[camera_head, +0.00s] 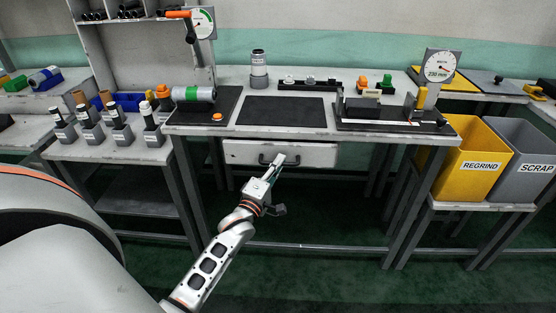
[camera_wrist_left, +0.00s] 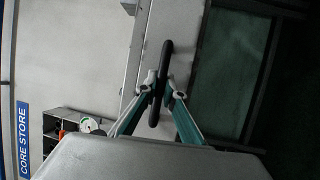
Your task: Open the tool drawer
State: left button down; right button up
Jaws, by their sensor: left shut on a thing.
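The tool drawer (camera_head: 312,155) is a pale grey drawer front under the middle of the workbench (camera_head: 222,120). Its face sits close under the bench's front edge, and I see no open drawer interior. Its dark bar handle (camera_head: 263,160) is partly hidden by my left gripper (camera_head: 277,163). In the left wrist view, the black handle (camera_wrist_left: 166,50) passes between the two fingertips of my left gripper (camera_wrist_left: 161,86), which is shut on it. My right gripper is not in view.
Below the drawer the space between the bench legs is mostly open. A dark mat (camera_head: 281,111) lies on the benchtop between two black fixtures. A yellow regrind bin (camera_head: 462,184) and a grey scrap bin (camera_head: 516,184) stand at right. A side table (camera_head: 105,154) with several posts stands at left.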

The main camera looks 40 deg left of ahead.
pick_arm(q)
jog(key=s+d+p, duration=0.5)
jog(key=s+d, duration=0.1)
jog(key=s, duration=0.4)
jog(key=s+d+p, duration=0.4)
jog(key=s+d, duration=0.2)
jog(key=s, duration=0.4)
jog(key=shift+s+d+p, duration=0.3)
jog(key=shift+s+p, duration=0.05)
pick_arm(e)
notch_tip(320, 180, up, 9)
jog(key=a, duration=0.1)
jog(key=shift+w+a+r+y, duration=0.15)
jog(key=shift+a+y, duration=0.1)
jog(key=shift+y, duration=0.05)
pick_arm(q)
jog(key=c, duration=2.1)
grip_release()
jog(key=shift+c, duration=0.2)
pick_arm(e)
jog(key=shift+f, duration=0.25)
pick_arm(q)
jog(key=shift+s, duration=0.1)
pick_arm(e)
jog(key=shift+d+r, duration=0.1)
